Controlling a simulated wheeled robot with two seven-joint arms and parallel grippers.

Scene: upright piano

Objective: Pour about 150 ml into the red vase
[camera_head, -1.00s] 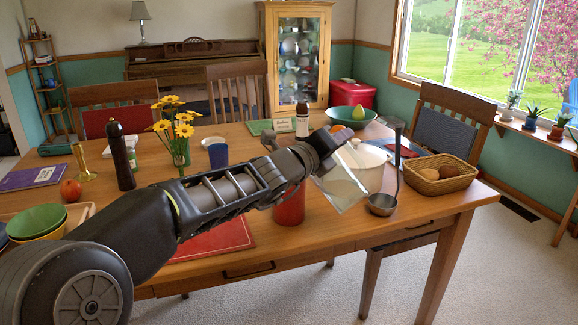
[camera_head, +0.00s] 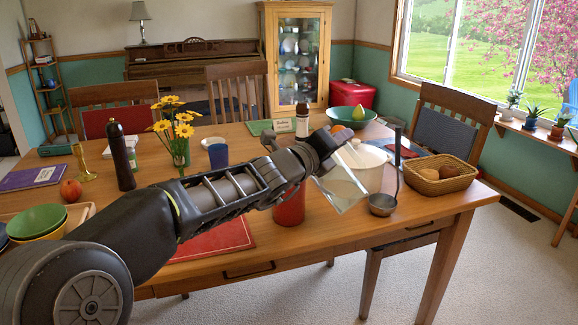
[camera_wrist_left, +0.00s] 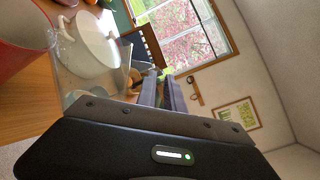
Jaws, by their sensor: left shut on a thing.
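The red vase (camera_head: 289,208) stands upright on the table near its front edge, partly hidden behind my left forearm. Its rim and red wall also show at the left of the left wrist view (camera_wrist_left: 18,40). My left gripper (camera_head: 327,150) is shut on a clear, see-through container (camera_head: 343,188), held strongly tilted just right of the vase. The container's clear wall shows faintly in the left wrist view (camera_wrist_left: 82,86), beside the vase's rim. I cannot make out the liquid level or any stream. My right gripper is not in view.
A bread basket (camera_head: 441,180) is further right. A blue cup (camera_head: 218,156), yellow flowers (camera_head: 180,130) and a dark pepper mill (camera_head: 121,160) stand left, behind my arm.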

